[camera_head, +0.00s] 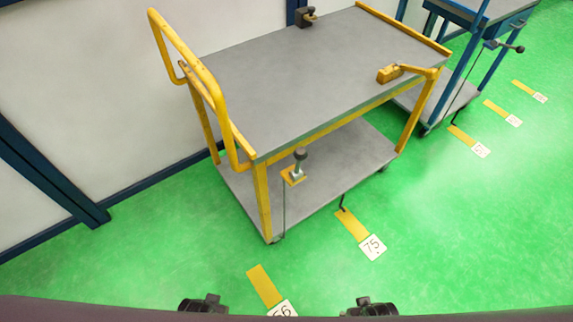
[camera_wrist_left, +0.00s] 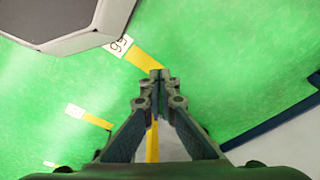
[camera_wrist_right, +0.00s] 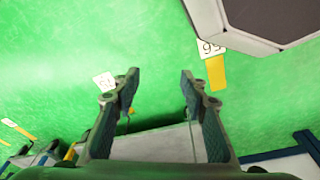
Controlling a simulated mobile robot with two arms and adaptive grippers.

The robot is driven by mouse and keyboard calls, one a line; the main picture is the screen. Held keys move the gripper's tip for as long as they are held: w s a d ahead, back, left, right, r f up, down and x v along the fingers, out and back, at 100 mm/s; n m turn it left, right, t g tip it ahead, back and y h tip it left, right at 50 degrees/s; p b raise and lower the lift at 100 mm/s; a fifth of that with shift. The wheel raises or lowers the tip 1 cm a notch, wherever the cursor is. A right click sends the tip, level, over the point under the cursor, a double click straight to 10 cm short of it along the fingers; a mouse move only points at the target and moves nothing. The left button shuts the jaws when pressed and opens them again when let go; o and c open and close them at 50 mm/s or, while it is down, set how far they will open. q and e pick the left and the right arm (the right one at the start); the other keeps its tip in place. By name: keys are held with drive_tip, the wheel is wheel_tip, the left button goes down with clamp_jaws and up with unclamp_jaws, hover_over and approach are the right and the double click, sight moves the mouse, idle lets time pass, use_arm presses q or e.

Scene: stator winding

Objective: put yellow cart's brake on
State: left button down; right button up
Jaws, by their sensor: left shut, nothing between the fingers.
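The yellow cart (camera_head: 320,65) stands against the wall, with a grey top, a grey lower shelf and a yellow push handle on the left. A brake lever with a black knob (camera_head: 300,154) stands upright on a small yellow plate at the cart's near side. A thin rod runs down from it towards the floor. My left gripper (camera_wrist_left: 157,75) is shut and empty above the floor. My right gripper (camera_wrist_right: 159,78) is open and empty, with a grey surface of the cart beyond it. Both are apart from the lever. In the head view only dark parts of my arms show at the bottom edge.
A yellow block-like fitting (camera_head: 388,74) sits at the cart top's right corner. A blue cart (camera_head: 470,60) stands behind on the right. Yellow floor strips with number cards, such as 75 (camera_head: 372,247), mark the green floor. The floor before the cart is clear.

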drive_tip(key=w+r+b, duration=0.5)
drive_tip(key=b, duration=0.3)
use_arm(q)
drive_tip(key=w+d+r+n+t+h+b, duration=0.2)
drive_tip(key=w+d+r+n+t, duration=0.2)
drive_tip(key=w+r, duration=0.5)
drive_tip(key=w+d+r+n+t+h+b, duration=0.1)
drive_tip(key=w+d+r+n+t+h, duration=0.2)
drive_tip(key=w+r, duration=0.6)
drive_tip(key=w+d+r+n+t+h+b, duration=0.2)
drive_tip(key=w+d+r+n+t, duration=0.3)
drive_tip(key=r, duration=1.2)
drive_tip(key=w+n+t, duration=0.1)
drive_tip(key=w+t, duration=0.2)
drive_tip(key=w, duration=0.1)
drive_tip(key=shift+w+d+r+h+b, duration=0.3)
drive_tip(key=shift+w+d+r+b, duration=0.05)
drive_tip(key=shift+w+r, duration=0.05)
use_arm(e)
drive_tip(key=s+f, duration=0.2)
drive_tip(key=f, duration=0.8)
drive_tip(key=s+f, duration=0.3)
drive_tip(key=f, duration=0.7)
drive_tip(key=shift+w, duration=0.1)
